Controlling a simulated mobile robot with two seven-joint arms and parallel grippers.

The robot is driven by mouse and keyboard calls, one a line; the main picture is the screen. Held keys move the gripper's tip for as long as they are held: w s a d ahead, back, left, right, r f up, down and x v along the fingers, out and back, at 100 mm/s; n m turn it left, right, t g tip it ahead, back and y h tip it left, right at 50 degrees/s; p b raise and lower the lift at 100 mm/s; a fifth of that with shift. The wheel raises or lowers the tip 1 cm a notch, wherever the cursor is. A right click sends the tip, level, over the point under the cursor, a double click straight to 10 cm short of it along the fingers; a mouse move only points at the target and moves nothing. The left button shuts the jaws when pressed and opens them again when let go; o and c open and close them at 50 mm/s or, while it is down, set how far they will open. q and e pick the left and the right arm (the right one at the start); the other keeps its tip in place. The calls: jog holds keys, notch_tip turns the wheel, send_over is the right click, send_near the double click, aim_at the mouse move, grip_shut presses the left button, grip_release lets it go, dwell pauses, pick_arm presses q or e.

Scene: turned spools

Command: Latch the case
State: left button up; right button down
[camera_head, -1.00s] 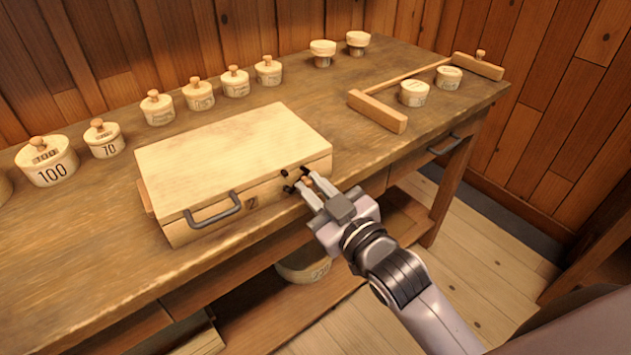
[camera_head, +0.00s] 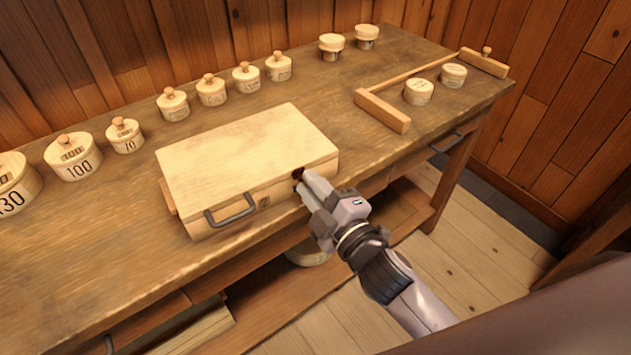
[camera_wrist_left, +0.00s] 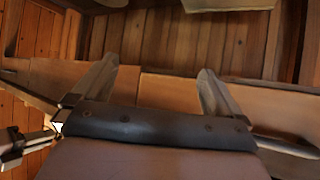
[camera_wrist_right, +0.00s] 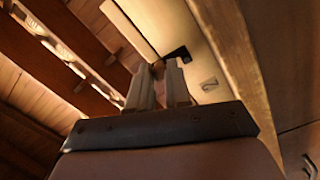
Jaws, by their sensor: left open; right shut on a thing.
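The pale wooden case (camera_head: 245,155) lies on the workbench with its lid down, a dark handle (camera_head: 231,210) on its front. My right gripper (camera_head: 303,178) is at the right end of the case's front. It is shut on the latch, which the fingers mostly hide. In the right wrist view, a small brown piece of the latch (camera_wrist_right: 158,68) shows between the fingertips, with a black fitting (camera_wrist_right: 178,53) beside it. Whether the latch is fastened I cannot tell. My left gripper (camera_wrist_left: 158,72) shows only in the left wrist view, open and empty.
Several lidded wooden spools (camera_head: 211,90) stand in a row behind the case on the workbench (camera_head: 330,95). A wooden bar frame (camera_head: 383,110) with two round pots (camera_head: 418,92) beside it lies to the right. Drawer handles and a lower shelf are under the bench top.

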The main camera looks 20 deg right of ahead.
jog(key=shift+a+n, duration=0.1)
jog(key=shift+n, duration=0.3)
jog(key=c, duration=1.1)
grip_release()
jog(key=shift+o, duration=0.2)
jog(key=shift+s, duration=0.15)
jog(key=v, duration=0.7)
jog(key=shift+b, duration=0.4)
jog(key=s+d+f+m+g+h, duration=0.1)
jog(key=s+d+f+m+g, duration=0.1)
jog(key=f+m, duration=0.3)
jog(key=s+d+f+m+g+h, duration=0.1)
jog(key=s+f+m, duration=0.3)
jog(key=f, duration=0.4)
jog(key=s+d+f+m+g+p, duration=0.1)
jog(key=s+d+f+m+g, duration=0.2)
jog(key=s+f+m+g, duration=0.1)
notch_tip(320, 180, down, 3)
jog(key=shift+d+r+m+h, duration=0.15)
jog(key=shift+d+m+h, duration=0.25)
jog(key=shift+m, duration=0.4)
